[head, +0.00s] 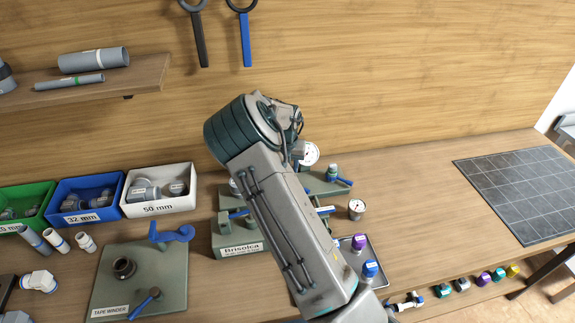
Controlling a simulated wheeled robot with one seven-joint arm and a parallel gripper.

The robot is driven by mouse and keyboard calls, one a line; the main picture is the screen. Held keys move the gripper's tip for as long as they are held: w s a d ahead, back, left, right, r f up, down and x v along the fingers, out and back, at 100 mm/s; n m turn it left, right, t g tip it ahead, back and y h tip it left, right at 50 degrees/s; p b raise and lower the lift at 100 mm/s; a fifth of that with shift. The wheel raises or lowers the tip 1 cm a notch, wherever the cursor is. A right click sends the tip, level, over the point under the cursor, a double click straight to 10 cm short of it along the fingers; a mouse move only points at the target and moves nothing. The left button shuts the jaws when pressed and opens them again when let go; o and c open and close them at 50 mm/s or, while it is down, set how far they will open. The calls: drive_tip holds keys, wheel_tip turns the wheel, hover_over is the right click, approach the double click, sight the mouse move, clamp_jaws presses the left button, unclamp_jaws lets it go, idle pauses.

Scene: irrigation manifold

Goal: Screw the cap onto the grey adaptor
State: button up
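My arm crosses the middle of the head view and covers much of the manifold. My gripper does not show; it seems hidden behind the arm or out of frame. The green-grey manifold board (232,240), labelled Brisolca, stands on the bench partly behind the arm. A small metal tray (350,262) right of the arm holds a purple-topped piece (359,242) and a blue-topped piece (370,269), which look like caps. I cannot pick out the grey adaptor with certainty; it may be behind my arm. Whether any cap is held cannot be seen.
Green, blue (88,203) and white (158,204) fitting bins stand at left. A tape winder board (137,280) lies in front of them. Several coloured pieces (483,279) line the front edge. A dark gridded mat (515,190) lies at right.

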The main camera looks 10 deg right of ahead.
drive_tip(key=shift+w+r+m, duration=0.1)
drive_tip(key=shift+w+m, duration=0.05)
drive_tip(key=shift+m, duration=0.25)
drive_tip(key=o, duration=1.2)
drive_tip(key=shift+c, duration=0.2)
drive_tip(key=o, duration=0.3)
drive_tip(key=shift+r, duration=3.65)
